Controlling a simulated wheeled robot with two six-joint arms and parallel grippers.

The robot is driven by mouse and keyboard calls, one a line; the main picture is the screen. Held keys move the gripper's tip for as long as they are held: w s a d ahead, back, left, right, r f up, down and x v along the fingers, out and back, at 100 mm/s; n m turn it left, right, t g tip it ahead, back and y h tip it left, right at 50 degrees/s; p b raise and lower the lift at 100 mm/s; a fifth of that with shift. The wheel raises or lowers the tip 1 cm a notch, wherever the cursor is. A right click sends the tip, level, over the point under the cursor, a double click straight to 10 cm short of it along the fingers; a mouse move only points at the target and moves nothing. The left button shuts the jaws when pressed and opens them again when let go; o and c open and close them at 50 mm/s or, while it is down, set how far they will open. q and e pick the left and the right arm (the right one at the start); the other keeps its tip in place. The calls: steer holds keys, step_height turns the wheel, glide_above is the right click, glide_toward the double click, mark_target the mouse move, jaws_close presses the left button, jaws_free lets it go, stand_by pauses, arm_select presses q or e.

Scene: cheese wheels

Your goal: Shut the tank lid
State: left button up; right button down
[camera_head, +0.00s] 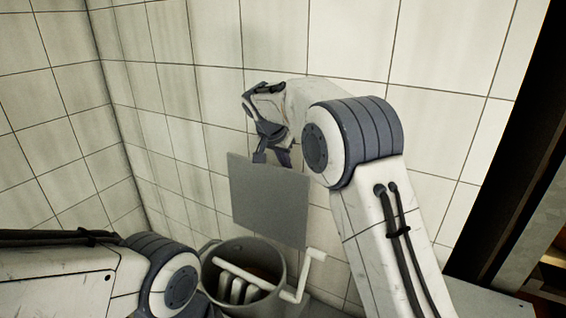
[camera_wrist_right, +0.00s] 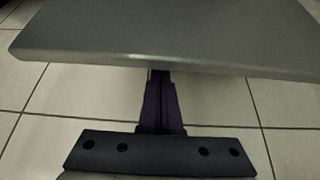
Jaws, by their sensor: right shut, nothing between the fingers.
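The tank lid (camera_head: 268,202) is a flat grey square plate. It stands raised and open above the round grey tank (camera_head: 283,262), near the tiled wall. My right gripper (camera_head: 272,158) is at the lid's top edge, pointing down, shut and empty. Its tips seem to be behind the lid; whether they touch it I cannot tell. In the right wrist view the lid (camera_wrist_right: 170,35) spans the top, and the shut fingers (camera_wrist_right: 160,80) reach to its near edge. My left gripper is out of view; only part of my left arm shows at the lower left.
The tank's open mouth shows a white bar and pale paddles (camera_head: 237,290) inside. A white crank handle (camera_head: 300,280) sticks out on its right side. The tiled wall (camera_head: 215,60) stands close behind, with a corner at the left. A dark opening is at the far right.

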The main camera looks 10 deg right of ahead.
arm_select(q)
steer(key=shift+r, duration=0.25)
arm_select(e)
steer(key=shift+s+a+f, duration=0.15)
steer(key=shift+s+a, duration=0.3)
steer(key=shift+s, duration=0.05)
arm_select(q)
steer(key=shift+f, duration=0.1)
